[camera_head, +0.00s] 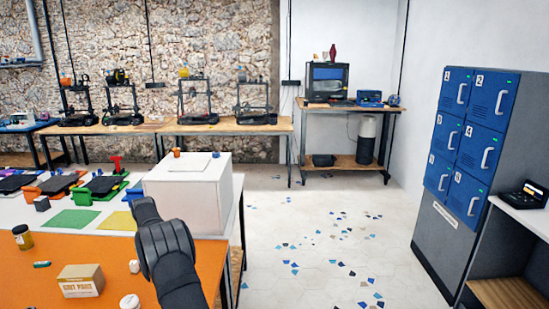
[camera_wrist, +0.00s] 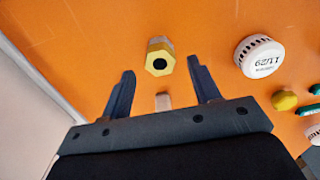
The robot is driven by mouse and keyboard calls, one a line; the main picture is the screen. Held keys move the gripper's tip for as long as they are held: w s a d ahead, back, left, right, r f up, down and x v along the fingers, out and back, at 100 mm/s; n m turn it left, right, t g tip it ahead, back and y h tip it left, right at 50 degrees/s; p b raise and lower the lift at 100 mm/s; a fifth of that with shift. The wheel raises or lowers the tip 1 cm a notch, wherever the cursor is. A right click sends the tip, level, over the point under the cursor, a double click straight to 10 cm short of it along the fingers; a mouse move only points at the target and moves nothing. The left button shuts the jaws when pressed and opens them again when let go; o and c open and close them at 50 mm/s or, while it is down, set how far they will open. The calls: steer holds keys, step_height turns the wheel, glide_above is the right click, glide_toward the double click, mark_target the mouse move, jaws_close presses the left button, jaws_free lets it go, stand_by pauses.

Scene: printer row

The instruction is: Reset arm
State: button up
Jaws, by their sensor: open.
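My arm (camera_head: 168,253) reaches up from the bottom of the head view over the right end of the orange table (camera_head: 205,270); its fingers cannot be made out there. In the wrist view my gripper (camera_wrist: 161,65) is open, with two dark blue fingers spread apart and nothing held between them. A brass-coloured hexagonal piece with a dark hole (camera_wrist: 160,57) stands on the orange surface beyond the fingertips. A small pale block (camera_wrist: 163,101) shows between the fingers, partly hidden by the gripper body.
A white round puck (camera_wrist: 259,56) and a yellow piece (camera_wrist: 284,101) lie right of the fingers. The orange table also holds a jar (camera_head: 22,237) and a carton (camera_head: 80,281). A white box (camera_head: 187,197) stands behind my arm. Blue lockers (camera_head: 466,140) stand right; the floor between has scattered chips.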

steer(key=shift+r, duration=0.8)
steer(key=shift+f, duration=1.4)
step_height(320, 180, up, 10)
step_height(320, 180, down, 12)
steer(key=shift+r, duration=0.25)
step_height(320, 180, up, 4)
steer(key=shift+r, duration=0.1)
steer(key=d+r, duration=0.7)
steer(key=d, duration=0.5)
steer(key=s+d+f+m, duration=0.1)
steer(key=s+d, duration=0.3)
steer(key=s, duration=0.2)
steer(key=s+d+f, duration=0.2)
steer(key=s+d, duration=0.2)
steer(key=s, duration=0.2)
steer(key=a+f, duration=0.1)
steer(key=a, duration=0.2)
steer(key=a+f, duration=0.2)
steer(key=a, duration=0.1)
steer(key=a+f, duration=0.2)
steer(key=a, duration=0.1)
steer(key=shift+a, duration=0.35)
